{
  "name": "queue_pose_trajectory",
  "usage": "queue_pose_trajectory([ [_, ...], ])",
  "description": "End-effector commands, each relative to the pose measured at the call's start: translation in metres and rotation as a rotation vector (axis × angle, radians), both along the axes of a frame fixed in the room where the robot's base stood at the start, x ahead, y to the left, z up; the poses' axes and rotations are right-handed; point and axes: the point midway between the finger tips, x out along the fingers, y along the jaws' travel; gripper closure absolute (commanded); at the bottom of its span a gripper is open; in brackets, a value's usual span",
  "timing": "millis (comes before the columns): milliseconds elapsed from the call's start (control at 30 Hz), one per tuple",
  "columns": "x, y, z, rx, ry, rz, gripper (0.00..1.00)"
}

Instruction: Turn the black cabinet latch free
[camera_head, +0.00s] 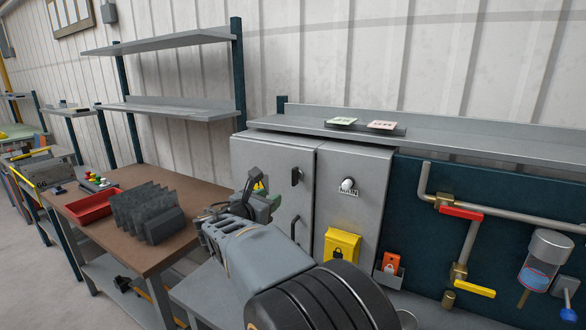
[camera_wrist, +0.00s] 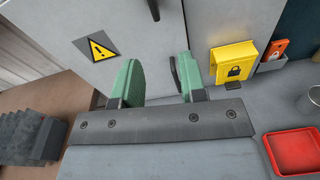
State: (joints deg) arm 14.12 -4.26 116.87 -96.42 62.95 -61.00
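The black latch (camera_head: 296,176) is on the upper right part of the left grey cabinet door (camera_head: 275,160). My gripper (camera_head: 268,203) is in front of the door, left of the latch and lower in the picture. In the wrist view its green fingers (camera_wrist: 158,78) are apart with nothing between them.
A white knob (camera_head: 347,185) and yellow padlock box (camera_head: 341,246) are on the right cabinet door. Pipes with a red valve lever (camera_head: 461,212) are farther right. A brown bench (camera_head: 130,240) holds a red bin (camera_head: 90,207) and grey plates (camera_head: 147,212). A shelf runs above the cabinet.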

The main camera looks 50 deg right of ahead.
Motion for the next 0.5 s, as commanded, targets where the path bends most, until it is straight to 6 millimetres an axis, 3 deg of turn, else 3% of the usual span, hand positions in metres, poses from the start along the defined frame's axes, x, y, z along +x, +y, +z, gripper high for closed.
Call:
queue_pose_trajectory([
  [100, 0.007, -0.009, 0.014, -0.078, 0.062, 0.009, 0.62],
  [267, 0.014, -0.028, 0.019, -0.109, 0.088, 0.011, 0.62],
  [500, 0.025, -0.073, 0.02, -0.107, 0.087, 0.011, 0.62],
])
